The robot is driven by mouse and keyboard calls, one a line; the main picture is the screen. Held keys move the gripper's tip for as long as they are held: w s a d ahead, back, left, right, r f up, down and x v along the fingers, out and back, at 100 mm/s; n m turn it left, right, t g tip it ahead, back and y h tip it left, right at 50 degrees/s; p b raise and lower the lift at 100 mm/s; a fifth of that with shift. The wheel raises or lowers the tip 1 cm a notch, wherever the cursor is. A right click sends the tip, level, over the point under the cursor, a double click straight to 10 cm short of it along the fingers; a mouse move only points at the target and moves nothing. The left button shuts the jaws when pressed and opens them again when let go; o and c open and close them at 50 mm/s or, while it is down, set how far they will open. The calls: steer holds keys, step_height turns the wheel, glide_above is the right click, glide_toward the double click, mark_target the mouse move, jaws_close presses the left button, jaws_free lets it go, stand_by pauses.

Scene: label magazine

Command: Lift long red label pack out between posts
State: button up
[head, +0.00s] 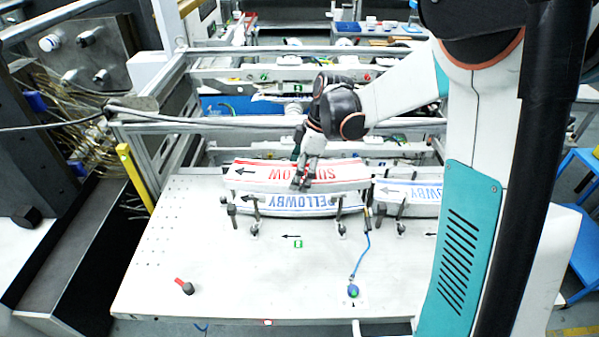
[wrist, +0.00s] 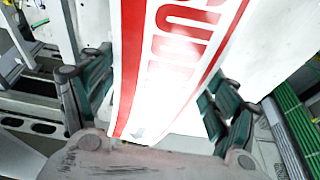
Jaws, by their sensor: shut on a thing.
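The long red label pack (head: 265,174) is a curved white stack with red bands and red lettering. In the head view it lies across the magazine, behind and above a blue-lettered pack (head: 285,203). My gripper (head: 305,178) is shut on the red pack right of its middle. In the wrist view the red pack (wrist: 175,60) runs away between the green-sided fingers. Posts (head: 255,212) stand along the front of the blue-lettered pack. The red pack's underside and its clearance from what lies below are hidden.
A second blue-lettered pack (head: 410,191) sits to the right, partly behind my arm. A blue cable leads to a small blue sensor (head: 353,291) on the white table (head: 220,285). A red-handled knob (head: 185,287) stands front left. Metal rails (head: 215,124) cross behind.

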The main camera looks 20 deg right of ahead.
mark_target(292, 172)
steer(key=shift+w+a+r+p, duration=0.15)
steer(key=shift+r+p, duration=1.05)
steer(key=shift+r, duration=1.2)
steer(key=shift+s+r, duration=0.4)
steer(key=shift+w, duration=0.1)
steer(key=shift+r, duration=0.1)
